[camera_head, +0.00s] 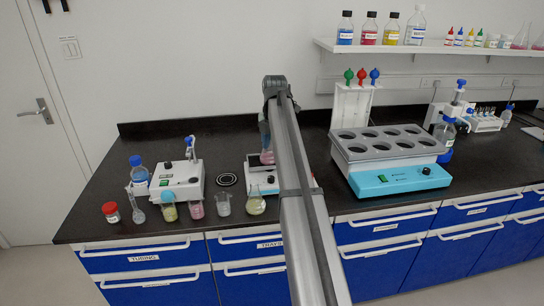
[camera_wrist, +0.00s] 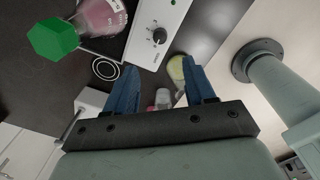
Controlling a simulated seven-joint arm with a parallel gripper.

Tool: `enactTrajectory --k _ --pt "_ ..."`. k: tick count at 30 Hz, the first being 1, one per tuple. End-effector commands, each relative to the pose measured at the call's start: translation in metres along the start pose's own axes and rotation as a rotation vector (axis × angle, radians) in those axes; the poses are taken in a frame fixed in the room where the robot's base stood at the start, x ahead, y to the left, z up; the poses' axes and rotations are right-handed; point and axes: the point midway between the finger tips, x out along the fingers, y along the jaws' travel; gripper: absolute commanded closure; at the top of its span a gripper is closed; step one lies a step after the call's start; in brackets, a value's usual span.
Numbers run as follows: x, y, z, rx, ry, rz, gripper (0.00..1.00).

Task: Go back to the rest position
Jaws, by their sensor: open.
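My gripper (camera_wrist: 160,72) is open, with its two blue fingers apart and nothing held between them in the wrist view. In the head view my arm reaches over the bench and largely hides the gripper. A vessel of pink liquid (camera_head: 267,157) stands on a white device (camera_head: 261,182) beside my arm.
A white hotplate-like device (camera_head: 178,178) and several small flasks and bottles stand left of my arm. A large blue-and-white bath with round wells (camera_head: 385,160) stands to the right. A shelf of bottles (camera_head: 425,50) hangs above.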

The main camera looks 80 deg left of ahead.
Motion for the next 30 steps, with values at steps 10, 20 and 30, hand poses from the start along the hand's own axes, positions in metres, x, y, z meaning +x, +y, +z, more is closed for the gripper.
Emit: enactTrajectory --k 10,20,30 --pt "-0.014 0.000 0.000 0.000 0.001 -0.001 0.46" --pt "-0.014 0.000 0.000 0.000 0.000 0.000 0.46" --pt "-0.006 -0.028 0.032 0.045 -0.031 0.000 0.46"
